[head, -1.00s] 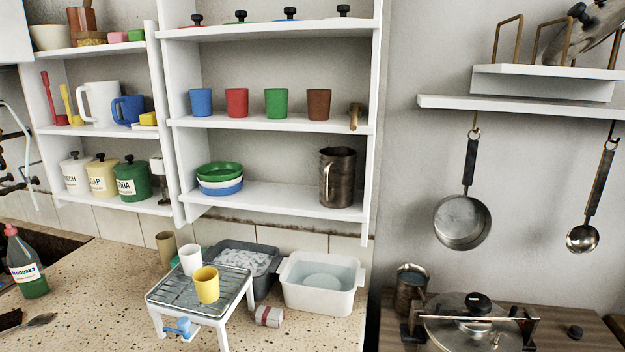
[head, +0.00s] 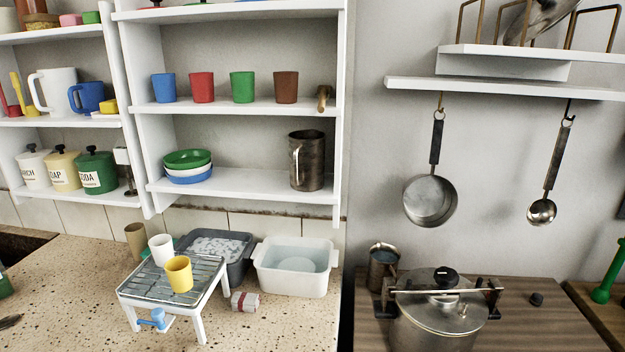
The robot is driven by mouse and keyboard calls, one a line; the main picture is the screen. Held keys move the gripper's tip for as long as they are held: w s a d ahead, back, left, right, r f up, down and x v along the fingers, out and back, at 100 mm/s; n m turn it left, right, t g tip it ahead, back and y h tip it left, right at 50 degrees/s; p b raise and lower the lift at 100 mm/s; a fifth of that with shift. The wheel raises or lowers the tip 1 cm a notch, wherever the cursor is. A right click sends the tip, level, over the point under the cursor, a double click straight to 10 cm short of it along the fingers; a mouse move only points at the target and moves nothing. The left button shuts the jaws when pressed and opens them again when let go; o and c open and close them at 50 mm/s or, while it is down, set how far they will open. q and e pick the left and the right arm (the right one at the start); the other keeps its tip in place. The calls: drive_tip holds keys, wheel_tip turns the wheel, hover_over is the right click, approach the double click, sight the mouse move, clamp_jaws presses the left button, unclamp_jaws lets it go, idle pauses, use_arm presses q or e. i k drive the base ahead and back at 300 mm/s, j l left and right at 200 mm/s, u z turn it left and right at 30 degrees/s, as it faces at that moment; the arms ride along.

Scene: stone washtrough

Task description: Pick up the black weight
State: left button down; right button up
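A small dark lump (head: 536,299) lies on the wooden worktop at the right, to the right of the pressure cooker; it looks like the black weight, though it is too small to make out well. The pressure cooker (head: 440,318) is steel, with its lid on, a bar clamp across it and a black knob (head: 445,275) on top. Neither of my grippers is in the head view.
A metal jug (head: 383,268) stands behind the cooker at left. A pan (head: 431,201) and a ladle (head: 542,211) hang above. A green-handled tool (head: 608,272) is at the right edge. The worktop (head: 535,330) around the dark lump is clear.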

sight(536, 299)
drive_tip(key=k+l+z, duration=0.1)
drive_tip(key=z, duration=0.4)
drive_tip(key=l+z, duration=0.1)
drive_tip(key=z, duration=0.35)
drive_tip(key=k+l+z, duration=0.1)
drive_tip(key=z, duration=0.4)
